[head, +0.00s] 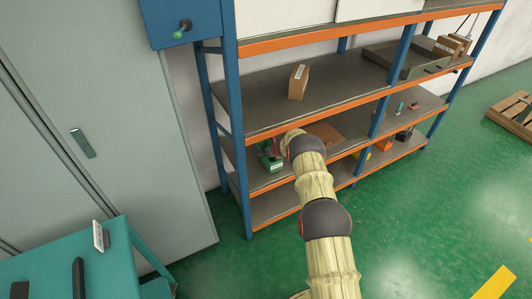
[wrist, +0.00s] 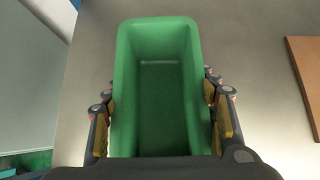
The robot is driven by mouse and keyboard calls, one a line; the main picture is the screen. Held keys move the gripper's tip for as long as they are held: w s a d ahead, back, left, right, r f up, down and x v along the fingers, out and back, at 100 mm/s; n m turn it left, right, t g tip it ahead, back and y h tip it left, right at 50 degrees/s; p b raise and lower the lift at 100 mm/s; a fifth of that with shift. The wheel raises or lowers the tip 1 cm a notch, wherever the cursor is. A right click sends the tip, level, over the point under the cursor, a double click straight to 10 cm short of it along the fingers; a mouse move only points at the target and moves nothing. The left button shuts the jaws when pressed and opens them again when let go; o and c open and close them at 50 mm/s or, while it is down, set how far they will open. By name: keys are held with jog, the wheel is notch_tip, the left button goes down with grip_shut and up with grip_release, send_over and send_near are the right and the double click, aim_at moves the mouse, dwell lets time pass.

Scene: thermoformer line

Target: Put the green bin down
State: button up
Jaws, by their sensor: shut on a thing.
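The green bin (wrist: 160,98) is an empty, open-topped oblong box, and it fills the middle of the wrist view. My gripper (wrist: 162,115) is shut on it, with one finger against each long side. In the head view the green bin (head: 269,159) shows small at the left end of a middle shelf (head: 252,180), partly hidden by my arm. The bin is over the grey shelf surface. I cannot tell whether its base touches the shelf.
A brown flat piece (wrist: 306,75) lies right of the bin on the shelf. A blue rack post (head: 235,130) stands left of it. The shelf above holds a cardboard box (head: 298,82). A teal table (head: 75,265) stands at lower left.

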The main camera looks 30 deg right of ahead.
jog(key=shift+f, duration=0.25)
jog(key=o, duration=1.5)
jog(key=shift+r, duration=0.1)
jog(key=shift+r+p, duration=0.5)
jog(key=shift+r, duration=0.05)
jog(key=p+v, duration=0.1)
jog(key=v, duration=0.6)
jog(key=shift+s+r+p, duration=0.15)
jog(key=shift+s+p, duration=0.05)
jog(key=shift+p, duration=0.1)
